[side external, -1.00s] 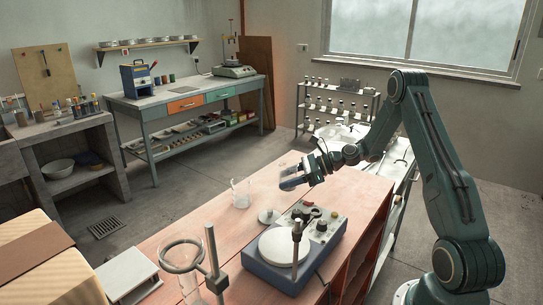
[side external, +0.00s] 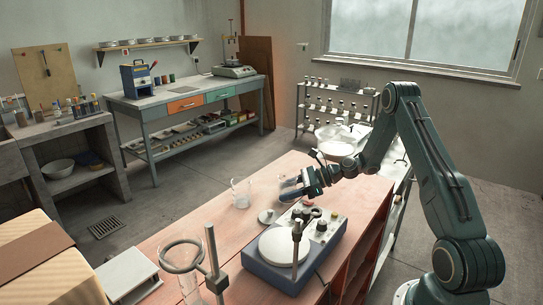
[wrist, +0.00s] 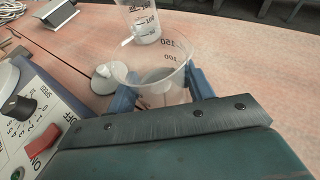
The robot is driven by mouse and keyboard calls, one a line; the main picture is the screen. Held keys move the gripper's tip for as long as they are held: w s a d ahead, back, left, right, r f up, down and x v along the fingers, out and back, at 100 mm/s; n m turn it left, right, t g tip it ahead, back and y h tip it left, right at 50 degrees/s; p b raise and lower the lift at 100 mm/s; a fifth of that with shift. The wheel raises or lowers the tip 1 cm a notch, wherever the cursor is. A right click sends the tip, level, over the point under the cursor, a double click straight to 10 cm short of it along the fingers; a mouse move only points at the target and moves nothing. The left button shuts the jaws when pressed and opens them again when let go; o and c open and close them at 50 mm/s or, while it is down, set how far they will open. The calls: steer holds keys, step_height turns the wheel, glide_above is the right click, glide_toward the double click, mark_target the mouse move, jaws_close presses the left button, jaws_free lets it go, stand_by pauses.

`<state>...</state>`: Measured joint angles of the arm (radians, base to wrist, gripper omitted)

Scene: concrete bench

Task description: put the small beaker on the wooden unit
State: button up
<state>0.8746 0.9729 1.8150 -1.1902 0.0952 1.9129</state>
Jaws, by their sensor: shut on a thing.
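My gripper (side external: 293,189) is shut on a clear beaker with printed marks (wrist: 165,72). In the wrist view the beaker sits between the two blue fingers (wrist: 160,93), roughly upright, with its rim above them. A second clear beaker (side external: 241,194) stands on the unit to the left, and shows beyond the held one in the wrist view (wrist: 143,22).
A blue-and-grey stirrer with a round white plate (side external: 285,246) stands just in front of my gripper. A small pale disc with a knob (side external: 267,216) lies beside it. A stand with a ring (side external: 212,262) rises at the near end. Free wood lies left and behind.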

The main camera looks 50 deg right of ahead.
steer(key=shift+f, duration=0.1)
steer(key=o, duration=1.2)
steer(key=shift+c, duration=0.2)
steer(key=shift+v, duration=3.8)
steer(key=shift+o, duration=0.6)
